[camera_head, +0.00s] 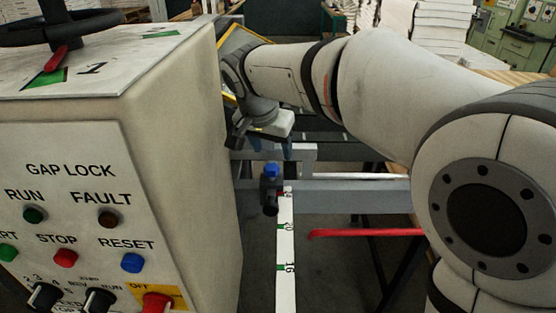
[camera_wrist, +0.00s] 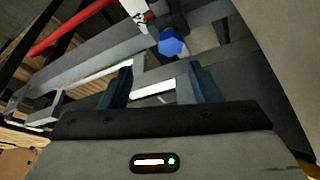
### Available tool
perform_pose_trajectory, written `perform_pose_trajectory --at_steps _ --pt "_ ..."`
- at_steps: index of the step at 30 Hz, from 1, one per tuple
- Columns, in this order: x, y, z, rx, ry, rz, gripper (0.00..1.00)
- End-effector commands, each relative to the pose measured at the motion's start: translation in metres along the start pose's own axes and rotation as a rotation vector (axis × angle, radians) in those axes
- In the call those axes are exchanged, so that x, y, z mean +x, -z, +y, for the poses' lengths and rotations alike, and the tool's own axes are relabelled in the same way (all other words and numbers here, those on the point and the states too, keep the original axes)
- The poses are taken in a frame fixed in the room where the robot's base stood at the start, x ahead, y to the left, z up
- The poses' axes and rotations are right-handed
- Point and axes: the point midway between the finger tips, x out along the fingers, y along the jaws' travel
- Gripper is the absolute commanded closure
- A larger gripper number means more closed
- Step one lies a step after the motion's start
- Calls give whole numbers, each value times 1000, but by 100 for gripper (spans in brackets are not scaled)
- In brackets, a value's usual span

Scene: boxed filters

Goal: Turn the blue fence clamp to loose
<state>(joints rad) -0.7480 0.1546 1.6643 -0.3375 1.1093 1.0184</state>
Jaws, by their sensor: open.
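The blue fence clamp (camera_head: 271,171) is a small blue knob on a dark block. It sits at the far end of a white ruler strip (camera_head: 286,240) with black numbers and green marks. In the wrist view the blue knob (camera_wrist: 171,42) shows at the top, beyond my fingertips. My gripper (camera_head: 271,148) is above and behind the clamp in the head view, apart from it. In the wrist view its two dark blue fingers (camera_wrist: 157,82) stand wide apart with nothing between them.
A grey control box (camera_head: 120,190) with labelled buttons and a black handwheel (camera_head: 75,28) stands close on the left. A grey rail (camera_head: 350,194) and a red bar (camera_head: 365,233) lie right of the clamp. Paper stacks (camera_head: 435,25) stand at the back.

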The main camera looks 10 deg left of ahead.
Motion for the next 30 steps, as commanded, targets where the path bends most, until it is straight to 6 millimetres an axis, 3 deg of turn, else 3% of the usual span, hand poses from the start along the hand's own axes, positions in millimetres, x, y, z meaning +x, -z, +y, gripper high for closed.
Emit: perform_pose_trajectory --at_steps 5,19,30 --pt "4 -2 -18 10 3 11 44" --pt "69 -2 -18 10 4 11 44" --pt "76 -2 -18 9 6 12 44"
